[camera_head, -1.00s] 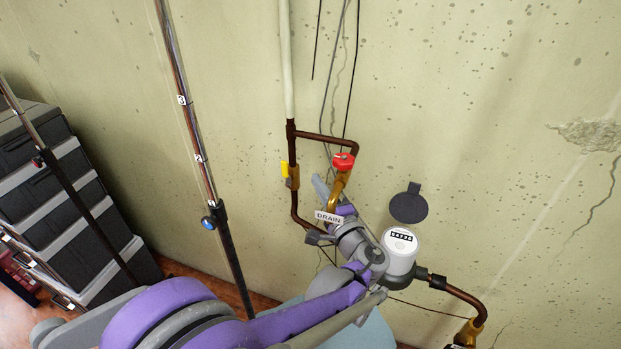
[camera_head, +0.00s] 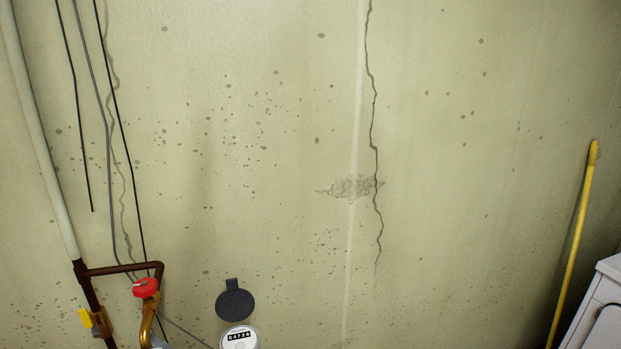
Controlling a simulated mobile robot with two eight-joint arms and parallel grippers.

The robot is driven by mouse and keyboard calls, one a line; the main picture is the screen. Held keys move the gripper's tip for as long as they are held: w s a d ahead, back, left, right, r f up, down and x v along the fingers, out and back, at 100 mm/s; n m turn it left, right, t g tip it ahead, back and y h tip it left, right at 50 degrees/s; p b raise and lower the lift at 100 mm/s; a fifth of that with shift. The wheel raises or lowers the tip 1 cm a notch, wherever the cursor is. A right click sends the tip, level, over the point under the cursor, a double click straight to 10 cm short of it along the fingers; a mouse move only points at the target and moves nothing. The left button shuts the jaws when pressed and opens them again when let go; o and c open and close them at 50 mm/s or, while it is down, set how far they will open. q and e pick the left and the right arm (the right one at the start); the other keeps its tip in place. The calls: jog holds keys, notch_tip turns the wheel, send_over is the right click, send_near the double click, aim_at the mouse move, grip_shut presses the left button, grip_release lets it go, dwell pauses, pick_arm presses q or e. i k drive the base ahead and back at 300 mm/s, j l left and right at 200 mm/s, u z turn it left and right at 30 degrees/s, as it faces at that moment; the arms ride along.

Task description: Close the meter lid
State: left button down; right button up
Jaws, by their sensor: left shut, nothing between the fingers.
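The meter (camera_head: 239,338) is white with a round face and a black number display, cut off by the bottom edge of the head view. Its dark grey round lid (camera_head: 235,304) with a small tab stands open above and behind the face, against the wall. A small grey tip of my left gripper (camera_head: 158,343) shows at the bottom edge, left of the meter and below the red valve handle. It is shut and empty, apart from the lid; most of it is out of frame. My right gripper is not in view.
A red valve handle (camera_head: 146,288) sits on brown and brass pipes at lower left, with a yellow handle (camera_head: 86,318) beside it. Cables hang on the wall above. A yellow pole (camera_head: 572,245) and a white appliance (camera_head: 598,310) stand at right.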

aim_at(235, 304)
jog(key=k+l, duration=0.15)
jog(key=l, duration=0.25)
jog(key=k+l, duration=0.1)
jog(key=l, duration=0.25)
jog(key=k+l, duration=0.15)
jog(key=l, duration=0.25)
